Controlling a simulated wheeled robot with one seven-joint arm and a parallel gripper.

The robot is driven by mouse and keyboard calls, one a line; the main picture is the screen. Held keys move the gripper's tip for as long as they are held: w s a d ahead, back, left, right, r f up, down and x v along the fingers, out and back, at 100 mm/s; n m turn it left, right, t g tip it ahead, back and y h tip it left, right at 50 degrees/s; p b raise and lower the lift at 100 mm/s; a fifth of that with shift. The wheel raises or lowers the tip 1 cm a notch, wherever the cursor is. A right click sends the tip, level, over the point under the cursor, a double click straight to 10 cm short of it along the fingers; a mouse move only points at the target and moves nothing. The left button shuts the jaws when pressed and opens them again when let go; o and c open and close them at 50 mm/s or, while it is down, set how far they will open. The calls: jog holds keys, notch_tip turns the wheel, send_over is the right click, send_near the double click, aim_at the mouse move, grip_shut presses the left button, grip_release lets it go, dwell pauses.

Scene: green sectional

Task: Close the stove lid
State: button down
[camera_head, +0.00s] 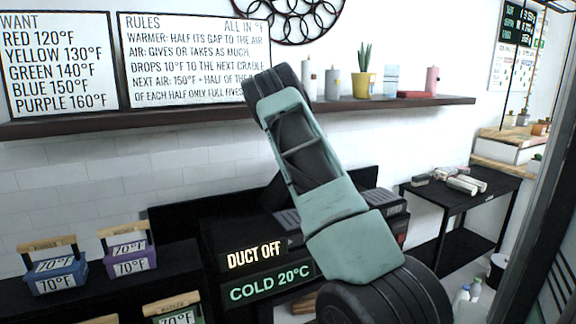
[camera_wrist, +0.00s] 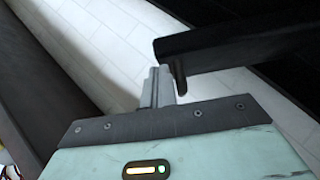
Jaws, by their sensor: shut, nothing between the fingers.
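The black stove (camera_head: 215,245) stands at the middle of the head view, largely hidden behind my pale green arm. A dark upright panel (camera_head: 364,178) shows behind the arm at its back; it looks like the raised lid, but I cannot be sure. In the wrist view my gripper (camera_wrist: 160,84) has its grey fingers together and empty. A black bar (camera_wrist: 235,42) with a short downward peg lies just right of and beyond the fingertips; whether they touch is unclear. The gripper is hidden in the head view.
Signs reading "DUCT OFF" (camera_head: 255,254) and "COLD 20°C" (camera_head: 270,284) are at the stove's front. A wall shelf (camera_head: 440,100) with candles and a plant runs above. Boxes marked 70°F, including a blue one (camera_head: 55,277), stand left. A black side table (camera_head: 470,200) stands right.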

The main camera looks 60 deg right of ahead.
jog(key=s+d+f+m+y+b, duration=0.1)
jog(key=s+d+f+b, duration=0.1)
jog(key=d+f, duration=0.1)
jog(key=s+d+f+m+t+y+b, duration=0.1)
jog(key=s+d+f+y+b, duration=0.1)
jog(key=f, duration=0.3)
jog(key=s+d+f+m+t+y+b, duration=0.1)
jog(key=s+d+f+y+b, duration=0.1)
jog(key=d+f+b, duration=0.2)
jog(key=shift+d+f, duration=0.4)
jog(key=shift+f, duration=0.15)
jog(key=shift+s+d+f+b, duration=0.1)
jog(key=shift+d+f+b, duration=0.15)
jog(key=shift+f+b, duration=0.4)
jog(key=shift+f, duration=0.15)
jog(key=shift+r+p, duration=0.35)
jog(key=shift+p, duration=0.05)
jog(key=s+a+r, duration=0.3)
jog(key=s+r, duration=0.3)
jog(key=r, duration=0.4)
jog(key=shift+a+r+p, duration=0.15)
jog(key=shift+a+p, duration=0.2)
jog(key=shift+p, duration=0.05)
